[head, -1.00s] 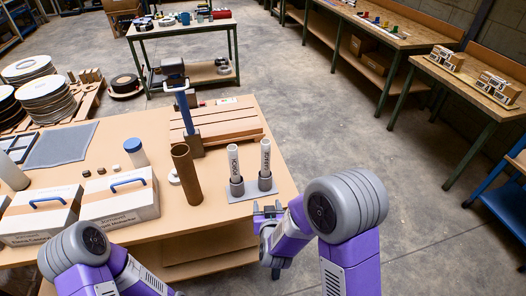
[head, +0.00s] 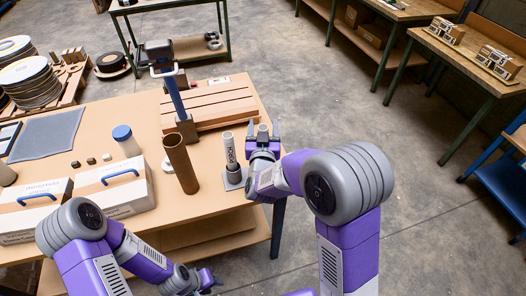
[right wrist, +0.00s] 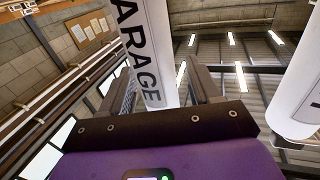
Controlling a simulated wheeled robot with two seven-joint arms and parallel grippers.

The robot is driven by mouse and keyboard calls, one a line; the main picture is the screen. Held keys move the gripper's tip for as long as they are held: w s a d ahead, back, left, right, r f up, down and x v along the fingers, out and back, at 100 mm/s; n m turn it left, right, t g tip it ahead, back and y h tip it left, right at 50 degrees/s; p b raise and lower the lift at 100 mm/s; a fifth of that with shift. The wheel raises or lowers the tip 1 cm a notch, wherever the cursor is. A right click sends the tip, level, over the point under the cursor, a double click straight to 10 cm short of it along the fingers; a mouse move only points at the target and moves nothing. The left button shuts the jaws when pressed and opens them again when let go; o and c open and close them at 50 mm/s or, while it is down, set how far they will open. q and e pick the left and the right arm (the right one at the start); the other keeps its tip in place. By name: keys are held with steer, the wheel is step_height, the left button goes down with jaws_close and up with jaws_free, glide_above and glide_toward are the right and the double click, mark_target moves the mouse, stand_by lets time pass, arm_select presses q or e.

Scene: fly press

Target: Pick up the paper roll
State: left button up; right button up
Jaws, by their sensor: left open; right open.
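Two white paper rolls with dark lettering stand upright in grey sockets on a small grey base on the table. The left roll (head: 230,152) is in plain sight. The right roll (head: 263,130) is mostly hidden behind my right gripper (head: 263,136), whose open fingers stand on either side of it. In the right wrist view, a lettered roll (right wrist: 150,50) shows between the two fingers, with no clear grip on it. The other roll (right wrist: 298,90) is at the right edge. My left gripper (head: 212,280) is open and empty, low in front of the table.
A brown tube (head: 180,165) stands left of the rolls. Boxes with blue handles (head: 115,187) and a blue-lidded container (head: 127,142) are at left. The floor right of the table is clear.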

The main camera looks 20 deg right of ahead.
jaws_close()
stand_by(0.3)
steer(key=shift+r, duration=0.15)
